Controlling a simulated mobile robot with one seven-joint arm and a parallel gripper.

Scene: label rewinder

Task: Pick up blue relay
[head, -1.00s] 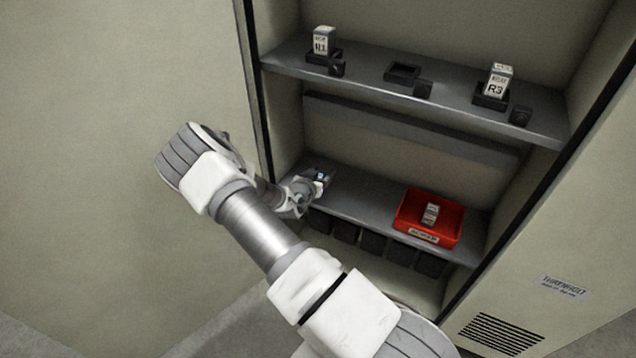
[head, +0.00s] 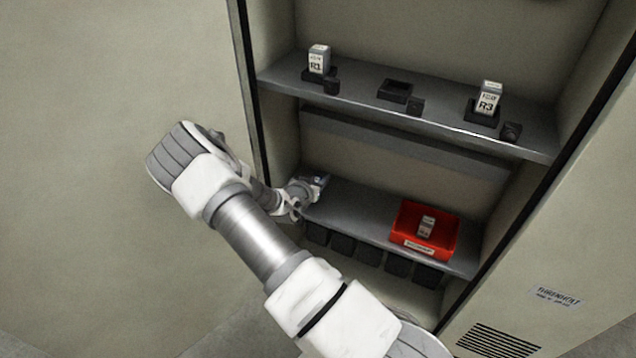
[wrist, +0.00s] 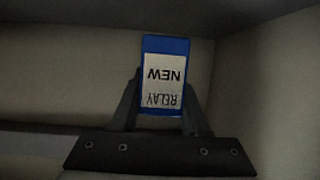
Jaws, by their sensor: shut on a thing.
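The blue relay (wrist: 163,47) is in the wrist view, a blue block with a white label that reads "NEW RELAY" upside down. My gripper (wrist: 161,100) is shut on it, with one dark finger on each side of its lower part. In the head view my gripper (head: 318,184) is at the left end of the lower shelf (head: 365,214), inside the cabinet. The relay is small there and largely hidden by the gripper. I cannot tell from these views how far the relay is from the shelf surface.
A red bin (head: 447,236) with a whitish relay (head: 426,227) in it stands on the lower shelf's right. The upper shelf (head: 440,122) carries relay R1 (head: 318,62), an empty black socket (head: 395,91) and relay R3 (head: 488,98). The cabinet's left edge is close to my arm.

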